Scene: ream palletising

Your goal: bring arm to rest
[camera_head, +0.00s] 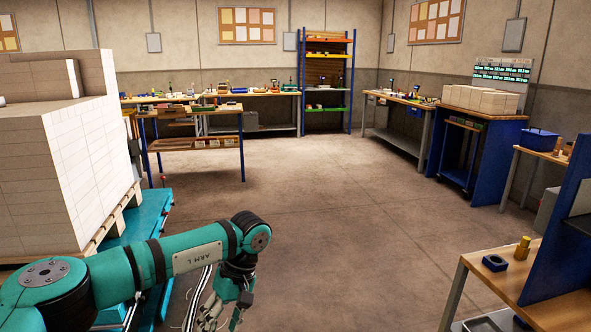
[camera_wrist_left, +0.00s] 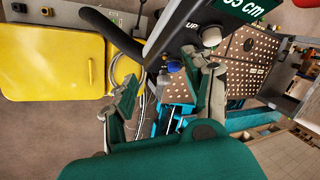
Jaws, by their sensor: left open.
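My left arm (camera_head: 185,255) comes in from the lower left of the head view, in teal and black. It bends down at the wrist. My left gripper (camera_head: 222,312) hangs over the floor at the bottom edge, partly cut off. In the left wrist view the two fingers of my left gripper (camera_wrist_left: 165,98) stand apart, with no object held between them. My right arm and right gripper are in neither view.
A tall stack of white reams (camera_head: 70,170) stands on a pallet (camera_head: 118,215) at the left, close to my arm. A wooden bench (camera_head: 505,268) is at the lower right. Another ream stack (camera_head: 480,99) lies on a blue-sided table. The middle floor (camera_head: 330,210) is clear.

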